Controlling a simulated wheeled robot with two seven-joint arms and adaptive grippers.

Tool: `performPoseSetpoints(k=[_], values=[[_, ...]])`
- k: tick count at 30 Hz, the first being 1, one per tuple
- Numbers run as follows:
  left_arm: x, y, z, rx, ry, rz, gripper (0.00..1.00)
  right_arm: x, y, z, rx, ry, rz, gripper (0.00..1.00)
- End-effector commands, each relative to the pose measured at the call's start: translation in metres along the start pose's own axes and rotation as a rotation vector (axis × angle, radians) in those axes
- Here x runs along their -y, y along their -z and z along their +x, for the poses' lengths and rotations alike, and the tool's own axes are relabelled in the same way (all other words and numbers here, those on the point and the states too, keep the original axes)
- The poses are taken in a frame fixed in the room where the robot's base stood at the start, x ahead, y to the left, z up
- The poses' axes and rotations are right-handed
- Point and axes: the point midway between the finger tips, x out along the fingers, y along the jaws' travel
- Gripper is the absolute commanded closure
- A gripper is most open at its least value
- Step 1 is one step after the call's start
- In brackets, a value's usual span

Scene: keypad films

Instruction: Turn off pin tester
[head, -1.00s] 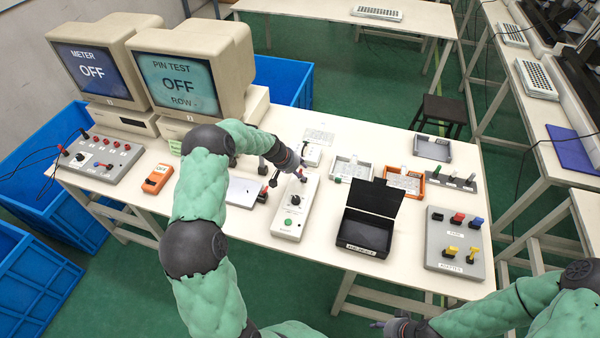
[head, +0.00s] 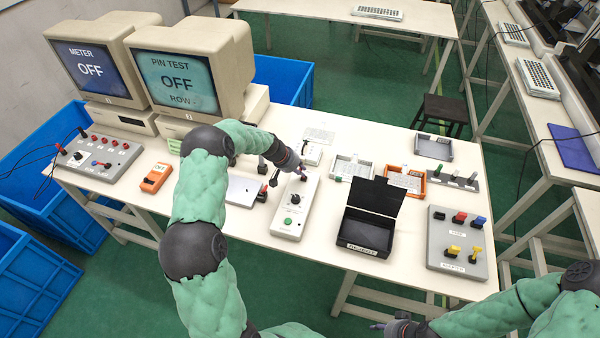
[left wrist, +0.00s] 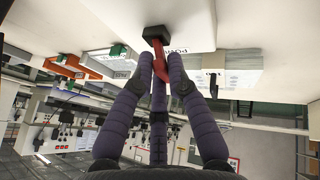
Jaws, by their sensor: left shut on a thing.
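The pin tester (head: 293,222) is a long pale box on the table, with a dark knob (head: 295,198) and a green button (head: 288,221). My left gripper (head: 301,173) is at its far end. In the left wrist view a red lever (left wrist: 159,64) stands on a black base (left wrist: 156,33) beside a partly hidden label. The fingers of my left gripper (left wrist: 160,75) are shut around the lever. The monitor (head: 178,82) reads PIN TEST OFF. My right gripper (head: 385,324) is low at the bottom edge, away from the table, its fingers too small to judge.
A second monitor (head: 90,70) reads METER OFF. An open black box (head: 365,235) stands right of the tester, and a grey panel with coloured switches (head: 440,262) farther right. An orange meter (head: 156,178) and a grey panel with red knobs (head: 100,160) are at the left.

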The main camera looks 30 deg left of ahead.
Motion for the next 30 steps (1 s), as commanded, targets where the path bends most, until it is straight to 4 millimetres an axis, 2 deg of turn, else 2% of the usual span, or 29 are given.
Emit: performPoseSetpoints(k=[1, 13, 18, 29, 30], values=[[0.004, -0.002, 0.004, -0.001, -0.010, -0.006, 1.00, -0.004, 0.000, 0.011, 0.001, 0.000, 0.000, 0.60], [0.009, -0.003, 0.004, 0.000, -0.108, -0.046, 1.00, -0.018, 0.002, 0.052, 0.001, 0.000, 0.000, 0.60], [0.009, -0.002, 0.003, 0.002, -0.133, -0.054, 1.00, -0.021, 0.002, 0.058, 0.001, 0.000, 0.000, 0.60], [0.008, -0.002, 0.001, 0.003, -0.138, -0.056, 1.00, -0.021, 0.002, 0.058, 0.000, 0.000, 0.000, 0.60], [0.008, -0.002, 0.001, 0.003, -0.138, -0.056, 0.73, -0.021, 0.002, 0.058, 0.000, 0.000, 0.000, 0.60]])
